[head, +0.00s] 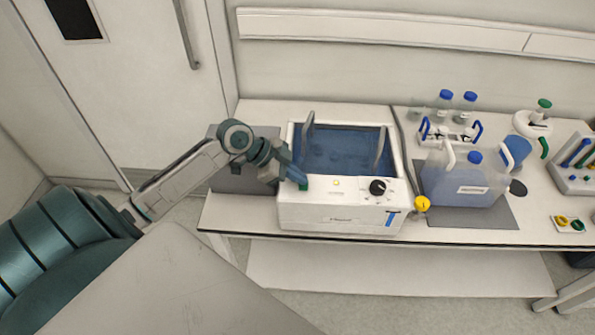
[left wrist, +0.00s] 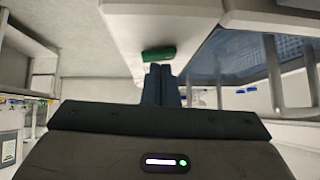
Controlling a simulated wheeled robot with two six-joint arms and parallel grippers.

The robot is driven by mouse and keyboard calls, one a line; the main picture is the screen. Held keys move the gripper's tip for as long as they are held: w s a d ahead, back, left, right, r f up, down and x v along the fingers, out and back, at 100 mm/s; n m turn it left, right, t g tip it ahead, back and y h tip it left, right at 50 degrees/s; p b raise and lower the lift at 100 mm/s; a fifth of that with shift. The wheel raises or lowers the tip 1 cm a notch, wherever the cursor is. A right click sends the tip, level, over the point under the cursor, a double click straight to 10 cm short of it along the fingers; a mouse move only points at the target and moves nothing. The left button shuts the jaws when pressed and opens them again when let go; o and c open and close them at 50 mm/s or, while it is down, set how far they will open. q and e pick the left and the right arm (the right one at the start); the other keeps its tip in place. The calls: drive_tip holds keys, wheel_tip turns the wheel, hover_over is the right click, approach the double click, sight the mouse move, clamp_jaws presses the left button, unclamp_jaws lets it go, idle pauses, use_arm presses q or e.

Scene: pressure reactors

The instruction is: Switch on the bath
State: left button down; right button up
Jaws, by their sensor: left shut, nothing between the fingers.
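The bath (head: 340,212) is a white box with blue water in its open top, on the bench. Its front panel carries a black knob (head: 377,187), a small amber lamp (head: 336,183) and a green switch (head: 303,187) at the panel's left end. My left gripper (head: 299,181) is shut and empty, its tips right by the green switch. In the left wrist view the closed fingers (left wrist: 160,70) point at the green switch (left wrist: 158,54), just short of it or touching; I cannot tell which. My right gripper is not in view.
A yellow knob (head: 422,204) sticks out at the bath's right side. Right of it, a jug of bluish liquid (head: 462,185) stands on a grey mat. Blue-capped bottles (head: 444,105) stand behind. Metal handles (head: 307,133) rise from the bath's sides. A dark mat (head: 235,178) lies left of the bath.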

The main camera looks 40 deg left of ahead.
sight(298, 185)
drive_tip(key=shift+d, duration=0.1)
